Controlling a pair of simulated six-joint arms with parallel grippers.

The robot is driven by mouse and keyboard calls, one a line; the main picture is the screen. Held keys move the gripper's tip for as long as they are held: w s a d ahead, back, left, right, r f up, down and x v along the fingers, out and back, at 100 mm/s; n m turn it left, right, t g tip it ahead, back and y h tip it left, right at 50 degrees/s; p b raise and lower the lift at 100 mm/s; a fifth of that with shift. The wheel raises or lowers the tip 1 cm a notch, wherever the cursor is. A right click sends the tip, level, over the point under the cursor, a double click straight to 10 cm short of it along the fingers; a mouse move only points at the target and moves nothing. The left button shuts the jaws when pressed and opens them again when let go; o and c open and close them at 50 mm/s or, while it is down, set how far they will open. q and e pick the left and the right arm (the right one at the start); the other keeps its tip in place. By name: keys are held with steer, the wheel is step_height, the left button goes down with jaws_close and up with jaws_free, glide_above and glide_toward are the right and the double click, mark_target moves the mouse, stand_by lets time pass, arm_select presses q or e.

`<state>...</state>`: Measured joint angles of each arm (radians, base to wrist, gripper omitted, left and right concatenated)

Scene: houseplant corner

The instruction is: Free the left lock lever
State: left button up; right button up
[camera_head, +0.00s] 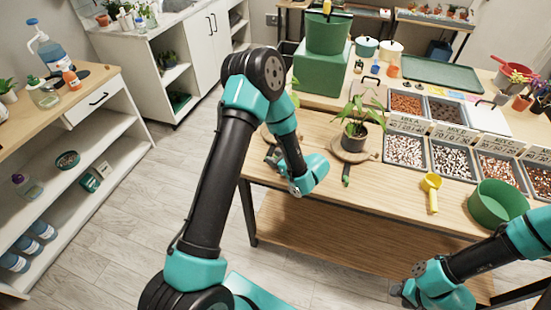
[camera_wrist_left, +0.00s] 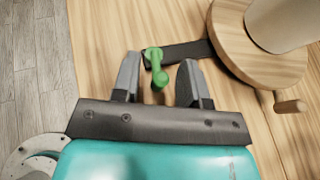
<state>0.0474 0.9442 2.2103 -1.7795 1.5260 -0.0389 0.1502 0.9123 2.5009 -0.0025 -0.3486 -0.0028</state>
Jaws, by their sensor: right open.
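The green lock lever (camera_wrist_left: 155,65) stands at the end of a dark bar (camera_wrist_left: 185,50) beside a round wooden base (camera_wrist_left: 270,72) in the left wrist view. My left gripper (camera_wrist_left: 158,78) is open, with one finger on each side of the lever and gaps visible. In the head view my left gripper (camera_head: 273,156) is at the table's left end, and my arm hides most of the base and lever there. A second green lever (camera_head: 346,174) shows at the front of the plant's round wooden base (camera_head: 355,155). My right gripper (camera_head: 398,290) is open and empty, low in front of the table.
A potted plant (camera_head: 355,128) stands on the second base. A yellow scoop (camera_head: 432,190), a green pot (camera_head: 497,205) and bins of pebbles (camera_head: 405,150) lie to the right. A wooden peg (camera_wrist_left: 290,106) sticks out near the base. The table's left edge is close to my left gripper.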

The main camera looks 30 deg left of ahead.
arm_select(q)
steer(key=shift+c, duration=0.2)
jaws_close()
steer(key=shift+w+n+g, duration=0.1)
steer(key=shift+n+g, duration=0.2)
steer(key=shift+g, duration=0.1)
steer(key=shift+w+n+g, duration=0.2)
steer(key=shift+n+g, duration=0.35)
steer(key=shift+g, duration=0.05)
steer(key=shift+w+n+g, duration=0.15)
steer(key=shift+n+g, duration=0.4)
steer(key=shift+g, duration=0.05)
steer(key=shift+o, duration=0.2)
jaws_free()
steer(key=shift+d, duration=0.1)
